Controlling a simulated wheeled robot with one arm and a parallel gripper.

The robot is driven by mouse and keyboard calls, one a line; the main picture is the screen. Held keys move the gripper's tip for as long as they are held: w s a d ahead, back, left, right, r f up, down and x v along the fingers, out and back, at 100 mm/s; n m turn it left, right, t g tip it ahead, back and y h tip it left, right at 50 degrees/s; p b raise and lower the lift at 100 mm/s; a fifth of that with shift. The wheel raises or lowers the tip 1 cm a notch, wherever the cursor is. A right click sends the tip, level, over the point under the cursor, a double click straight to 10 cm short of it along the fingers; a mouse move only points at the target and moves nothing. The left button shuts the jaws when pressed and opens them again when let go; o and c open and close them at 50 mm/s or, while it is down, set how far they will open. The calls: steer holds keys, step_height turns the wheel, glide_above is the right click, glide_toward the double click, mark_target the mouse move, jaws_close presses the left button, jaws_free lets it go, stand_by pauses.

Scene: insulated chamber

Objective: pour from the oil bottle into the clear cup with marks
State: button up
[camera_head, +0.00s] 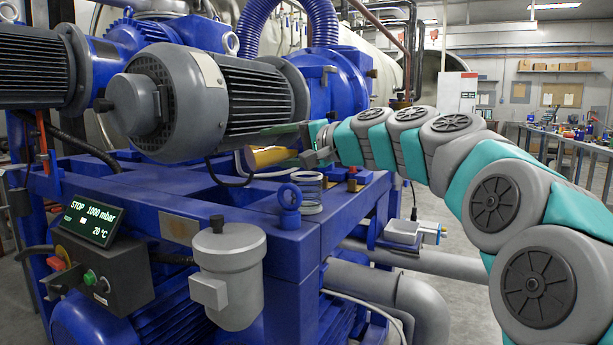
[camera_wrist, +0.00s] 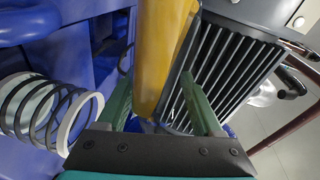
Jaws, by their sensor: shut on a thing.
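My gripper (camera_head: 284,145) reaches in from the right, just below the big grey motor, its green fingers on both sides of the yellow oil bottle (camera_head: 266,157). In the wrist view, the bottle (camera_wrist: 163,50) runs between the fingers (camera_wrist: 157,82) and out of the top of the picture. It is tipped over, close to level. The clear cup with dark ring marks (camera_head: 308,190) stands upright on the blue frame, below my gripper. It also shows at the left of the wrist view (camera_wrist: 45,108). The bottle's mouth and any stream are not visible.
The ribbed grey motor (camera_head: 245,97) is close above and behind my gripper. A grey canister (camera_head: 230,258) and a display box (camera_head: 88,220) are in front.

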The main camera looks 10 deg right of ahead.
stand_by(0.5)
steer(key=shift+r+m+y, duration=0.35)
steer(key=shift+m+y, duration=0.05)
steer(key=shift+m, duration=0.4)
stand_by(2.2)
steer(key=shift+f+m+t, duration=0.2)
steer(key=shift+m+t, duration=0.1)
steer(key=shift+m, duration=0.2)
stand_by(1.8)
